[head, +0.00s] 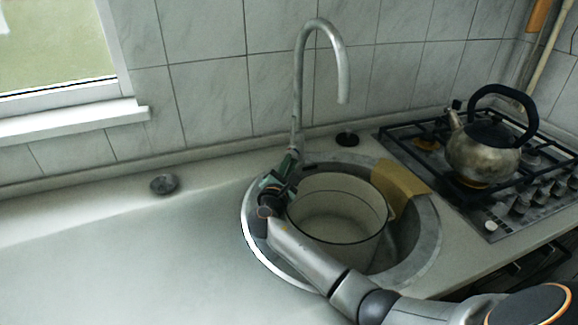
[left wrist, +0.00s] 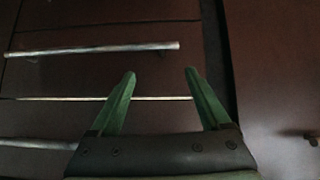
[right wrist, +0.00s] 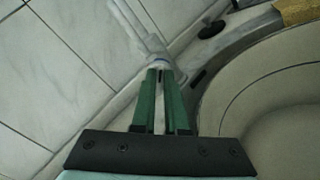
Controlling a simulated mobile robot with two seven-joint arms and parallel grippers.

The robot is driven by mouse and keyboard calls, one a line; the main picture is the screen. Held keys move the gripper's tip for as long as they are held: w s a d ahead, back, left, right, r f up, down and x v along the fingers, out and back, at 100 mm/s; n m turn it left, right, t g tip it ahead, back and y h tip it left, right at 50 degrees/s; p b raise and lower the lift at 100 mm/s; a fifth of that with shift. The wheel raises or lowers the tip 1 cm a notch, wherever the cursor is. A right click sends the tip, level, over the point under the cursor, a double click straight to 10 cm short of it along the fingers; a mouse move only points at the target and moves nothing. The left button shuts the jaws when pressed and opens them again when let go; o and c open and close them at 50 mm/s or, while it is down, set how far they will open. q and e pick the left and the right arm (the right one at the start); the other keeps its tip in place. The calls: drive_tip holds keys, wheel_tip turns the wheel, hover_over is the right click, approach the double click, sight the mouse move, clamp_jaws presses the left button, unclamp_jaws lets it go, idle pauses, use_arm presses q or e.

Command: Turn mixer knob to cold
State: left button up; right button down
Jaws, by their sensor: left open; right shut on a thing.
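The mixer tap (head: 299,85) has a tall curved metal spout and stands behind the sink in the head view. Its lower part shows in the right wrist view (right wrist: 152,42). My right gripper (head: 289,160) is at the tap's base. In the right wrist view its green fingers (right wrist: 160,72) are close together, with the tips at the tap's base, shut on the mixer knob. The knob is mostly hidden by the fingers, so its turn position cannot be told. My left gripper (left wrist: 160,70) is open and empty, in front of dark brown cabinet fronts.
A white enamel pot (head: 335,228) stands in the round sink (head: 428,225), under my right arm. A yellow cloth or sponge (head: 400,180) lies at the sink's right rim. A kettle (head: 483,155) stands on the stove at right. Bar handles (left wrist: 90,50) cross the cabinet fronts.

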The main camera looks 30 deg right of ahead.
idle(0.4)
drive_tip(key=c, duration=0.9)
unclamp_jaws()
drive_tip(key=shift+c, duration=0.2)
drive_tip(key=p+v, duration=0.5)
drive_tip(key=v, duration=0.7)
drive_tip(key=shift+s+a, duration=0.2)
